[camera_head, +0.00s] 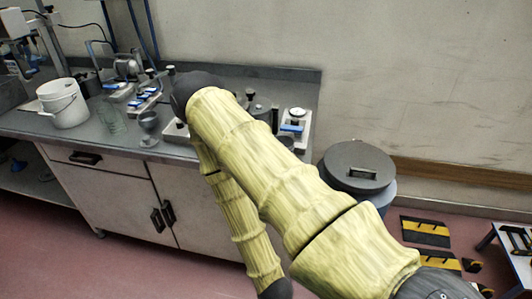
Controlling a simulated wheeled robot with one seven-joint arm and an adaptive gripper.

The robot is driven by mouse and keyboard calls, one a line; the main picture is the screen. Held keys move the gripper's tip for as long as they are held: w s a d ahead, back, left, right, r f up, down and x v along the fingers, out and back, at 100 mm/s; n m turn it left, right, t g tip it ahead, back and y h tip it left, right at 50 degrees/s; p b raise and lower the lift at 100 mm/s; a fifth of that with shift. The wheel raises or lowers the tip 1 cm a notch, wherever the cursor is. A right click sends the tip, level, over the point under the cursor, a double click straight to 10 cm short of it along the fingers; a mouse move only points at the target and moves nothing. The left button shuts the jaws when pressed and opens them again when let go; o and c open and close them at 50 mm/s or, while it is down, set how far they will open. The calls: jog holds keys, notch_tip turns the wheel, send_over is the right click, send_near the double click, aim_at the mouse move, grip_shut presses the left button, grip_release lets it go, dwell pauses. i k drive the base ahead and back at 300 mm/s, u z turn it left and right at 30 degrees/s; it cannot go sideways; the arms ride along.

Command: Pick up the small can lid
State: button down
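I cannot pick out the small can lid for sure. A dark cylindrical container (260,108) stands on the counter behind my arm, partly hidden. A large grey lid with a handle (357,165) sits on a blue bin on the floor, right of the counter; it looks big rather than small. My arm, in a yellow sleeve, rises from the lower right to a dark elbow over the counter, then drops to a dark joint at the bottom edge. My gripper is out of the picture.
The dark counter (215,83) holds a white bucket (63,103), a glass beaker (112,114), a dark goblet-like vessel (149,124) and a small scale-like device (294,127). Black-and-yellow pieces (425,231) lie on the floor at right. Red floor is free in front of the cabinet.

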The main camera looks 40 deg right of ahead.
aim_at(151, 141)
jog(key=i, duration=0.6)
jog(key=z, duration=1.65)
jog(key=i, duration=0.5)
jog(key=z, duration=1.15)
jog(key=k, duration=1.2)
jog(key=u, duration=1.45)
